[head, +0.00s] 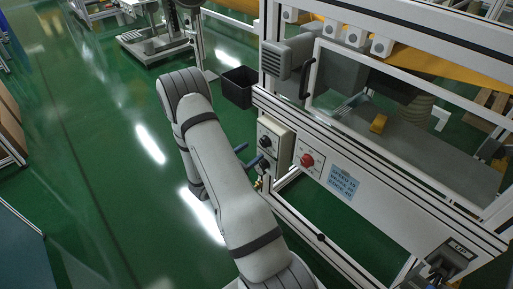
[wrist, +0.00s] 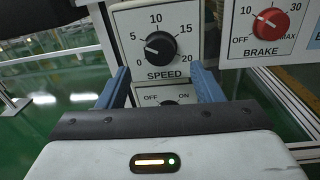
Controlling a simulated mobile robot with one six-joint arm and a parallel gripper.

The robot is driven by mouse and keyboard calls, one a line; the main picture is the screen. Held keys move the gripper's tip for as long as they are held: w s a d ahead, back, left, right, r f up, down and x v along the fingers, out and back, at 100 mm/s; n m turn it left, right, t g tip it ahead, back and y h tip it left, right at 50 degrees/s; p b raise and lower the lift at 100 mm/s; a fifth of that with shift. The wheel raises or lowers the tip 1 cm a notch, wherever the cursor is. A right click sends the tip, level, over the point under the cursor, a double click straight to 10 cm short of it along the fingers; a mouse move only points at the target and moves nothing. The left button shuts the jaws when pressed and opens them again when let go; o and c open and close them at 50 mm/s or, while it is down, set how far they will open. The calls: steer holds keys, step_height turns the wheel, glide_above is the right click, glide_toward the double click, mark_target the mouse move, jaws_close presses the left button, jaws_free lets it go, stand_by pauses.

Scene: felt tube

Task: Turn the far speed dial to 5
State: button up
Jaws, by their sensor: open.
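The speed dial (wrist: 160,46) is a black round knob on a white plate marked 0 to 20, in the upper middle of the wrist view. Its white pointer faces left, between the 0 and 5 marks. In the head view a black knob (head: 266,142) shows on the pale control box beside my arm. My gripper (wrist: 162,78) is open and empty. Its two blue fingers stand left and right below the dial, apart from the knob. In the head view my gripper (head: 246,155) is in front of the box, partly hidden by my arm.
An OFF/ON switch (wrist: 170,101) sits below the dial, partly hidden by my gripper. A red brake knob (wrist: 270,22) is to the right, also seen in the head view (head: 307,160). A black bin (head: 239,87) hangs at the frame's end. Green floor is open to the left.

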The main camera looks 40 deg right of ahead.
steer(key=a, duration=0.3)
steer(key=shift+s, duration=0.25)
steer(key=s+a+r+m+g+y+p, duration=0.2)
steer(key=s+r+m+p, duration=0.15)
steer(key=r, duration=0.45)
steer(key=s+a+r+m+g+y+p, duration=0.1)
steer(key=s+r+m+g+y+p, duration=0.25)
steer(key=r, duration=0.45)
steer(key=s+a+r+m+g+y+p, duration=0.25)
steer(key=s+r+m, duration=0.2)
steer(key=r, duration=0.35)
steer(key=s+a+r+m+t+y+p, duration=0.3)
steer(key=a+r+t+y+p, duration=0.1)
steer(key=a+r, duration=0.4)
steer(key=s+a+r+m+t+y+p, duration=0.4)
steer(key=a+r+p, duration=0.3)
steer(key=r, duration=0.4)
steer(key=shift+a+r+y, duration=0.35)
steer(key=shift+a+y, duration=0.5)
steer(key=shift+y, duration=0.05)
steer(key=shift+m, duration=0.25)
steer(key=shift+c, duration=0.6)
